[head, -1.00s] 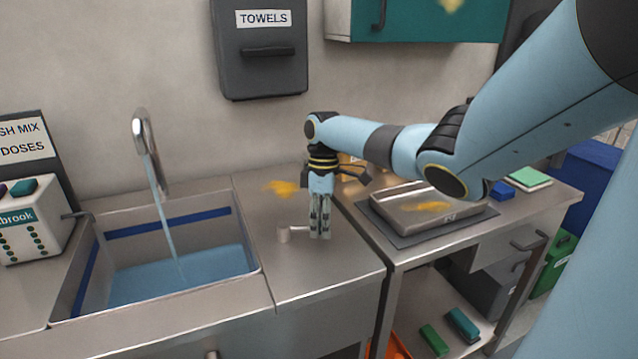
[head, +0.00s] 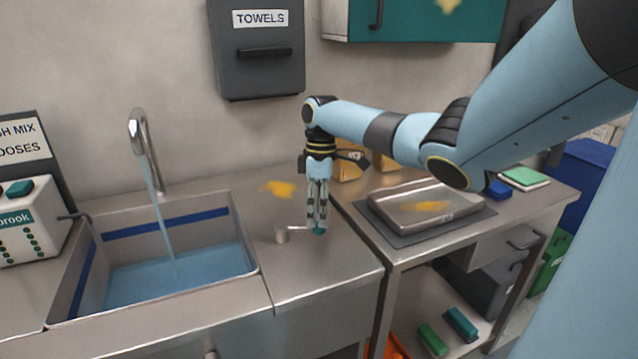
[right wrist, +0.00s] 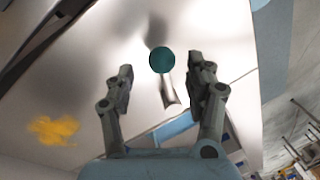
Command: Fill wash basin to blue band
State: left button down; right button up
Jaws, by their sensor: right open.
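The wash basin (head: 165,310) is sunk in the steel counter at the left. A blue band (head: 165,224) runs around its inner walls. The water (head: 180,277) in it lies below the band, and a stream falls from the curved tap (head: 140,135). A lever handle (head: 291,233) with a teal knob (head: 319,231) stands on the counter right of the basin. The knob also shows in the right wrist view (right wrist: 161,60). My right gripper (head: 317,222) points down at the knob, open, with its fingers apart on either side in the wrist view. My left gripper is not in view.
A dispenser (head: 30,222) stands left of the basin. A steel tray (head: 425,208) on a dark mat is on the right bench. A yellow splotch (head: 279,188) marks the counter behind the lever. A towel box (head: 258,60) hangs on the wall.

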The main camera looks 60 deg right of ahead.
notch_tip(320, 180, up, 9)
jog(key=d, duration=0.1)
jog(key=shift+w+d, duration=0.3)
jog(key=shift+w, duration=0.1)
jog(key=shift+f, duration=0.15)
dwell(6.1)
